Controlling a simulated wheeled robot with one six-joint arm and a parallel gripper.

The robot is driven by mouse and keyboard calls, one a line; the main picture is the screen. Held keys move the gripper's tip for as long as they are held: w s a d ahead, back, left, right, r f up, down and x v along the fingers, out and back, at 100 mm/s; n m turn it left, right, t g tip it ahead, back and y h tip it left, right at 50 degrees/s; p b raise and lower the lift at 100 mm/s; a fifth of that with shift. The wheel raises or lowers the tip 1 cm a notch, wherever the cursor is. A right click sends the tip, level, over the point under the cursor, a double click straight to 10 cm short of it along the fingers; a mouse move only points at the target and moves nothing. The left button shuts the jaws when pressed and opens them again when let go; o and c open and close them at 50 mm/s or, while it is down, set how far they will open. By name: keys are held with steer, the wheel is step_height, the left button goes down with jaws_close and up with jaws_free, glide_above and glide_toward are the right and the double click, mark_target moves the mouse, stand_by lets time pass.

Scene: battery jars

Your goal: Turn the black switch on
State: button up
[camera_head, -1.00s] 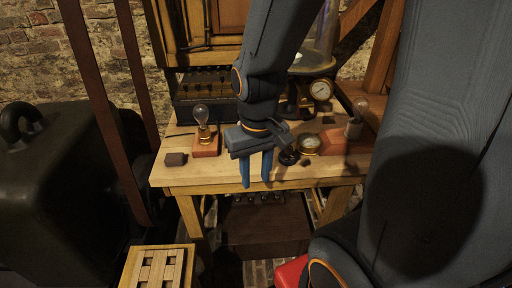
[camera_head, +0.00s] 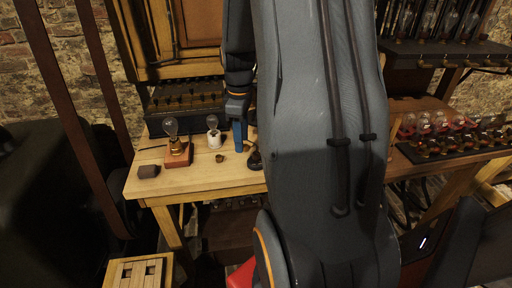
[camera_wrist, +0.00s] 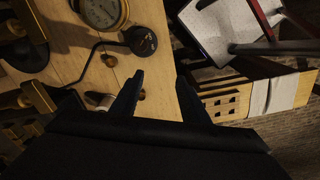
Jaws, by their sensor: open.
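My gripper (camera_head: 239,137) is over the right part of the wooden workbench (camera_head: 205,187) in the head view, fingers pointing down. In the wrist view its two dark fingers (camera_wrist: 158,78) stand apart with nothing held between them. A small round black object (camera_wrist: 141,40), possibly the black switch, lies on the bench beyond the fingertips, with a thin black line running from it. It also shows in the head view (camera_head: 255,161), just right of the fingers and partly hidden by my arm. I cannot tell its on or off position.
A round gauge (camera_wrist: 103,10) is near the black object. Racks of jars (camera_head: 437,135) stand at right.

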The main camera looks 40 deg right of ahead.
steer(key=n, duration=0.2)
glide_above(256, 153)
steer(key=shift+a+f, duration=0.1)
steer(key=shift+a, duration=0.05)
steer(key=shift+f, duration=0.15)
steer(key=shift+f+p, duration=0.95)
steer(key=shift+f, duration=2.8)
jaws_close()
